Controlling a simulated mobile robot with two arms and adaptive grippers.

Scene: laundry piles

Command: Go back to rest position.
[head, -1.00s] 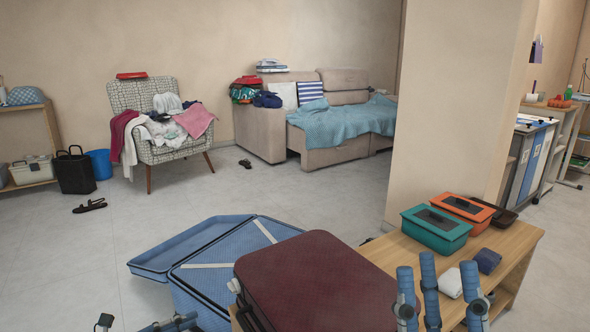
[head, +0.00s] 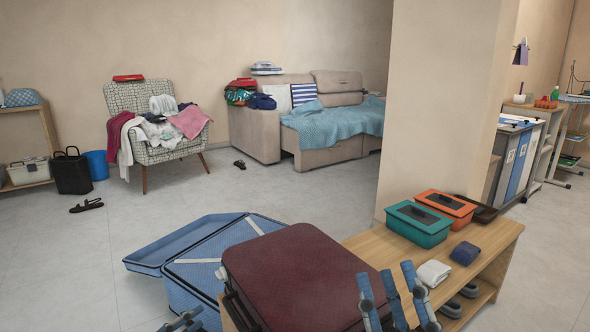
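My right gripper (head: 386,280) shows at the bottom edge as several upright blue fingers, spread apart with nothing between them. It stands in front of the wooden bench, just right of the maroon suitcase (head: 295,275). My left gripper (head: 182,321) shows only in part at the bottom edge, below the open blue suitcase (head: 190,265); its fingers are mostly cut off. A folded white cloth (head: 433,273) and a folded dark blue cloth (head: 465,253) lie on the bench top, right of the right gripper and apart from it.
The wooden bench (head: 375,243) carries a teal box (head: 418,224), an orange box (head: 446,207) and a dark tray (head: 482,213). Grey shoes (head: 460,299) sit on its lower shelf. A clothes-covered armchair (head: 155,145) and a sofa (head: 265,130) stand behind. The floor between is mostly clear.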

